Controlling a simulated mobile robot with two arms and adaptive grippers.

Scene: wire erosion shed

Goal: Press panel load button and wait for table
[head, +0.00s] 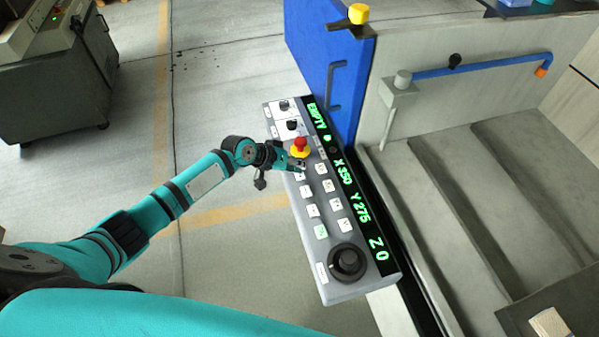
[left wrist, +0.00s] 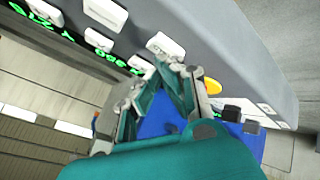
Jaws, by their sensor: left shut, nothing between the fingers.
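The control panel (head: 328,262) is a grey slanted box with rows of white buttons, a black knob (head: 347,262) and a red emergency stop on a yellow base (head: 300,148). Its display (head: 343,178) shows green text: EMPTY, X350, Y275, Z0. My left gripper (head: 301,168) is shut and empty, its tips at the upper button rows just below the emergency stop. I cannot tell whether it touches a button. In the left wrist view the fingers (left wrist: 160,78) are close to a white button (left wrist: 165,45). Labels are too small to read. My right gripper is not in view.
A blue door (head: 318,60) with a handle stands behind the panel. The machine's grey stepped interior (head: 460,190) is to the right, with a blue pipe (head: 475,66) above. A dark cabinet (head: 60,100) stands at the upper left.

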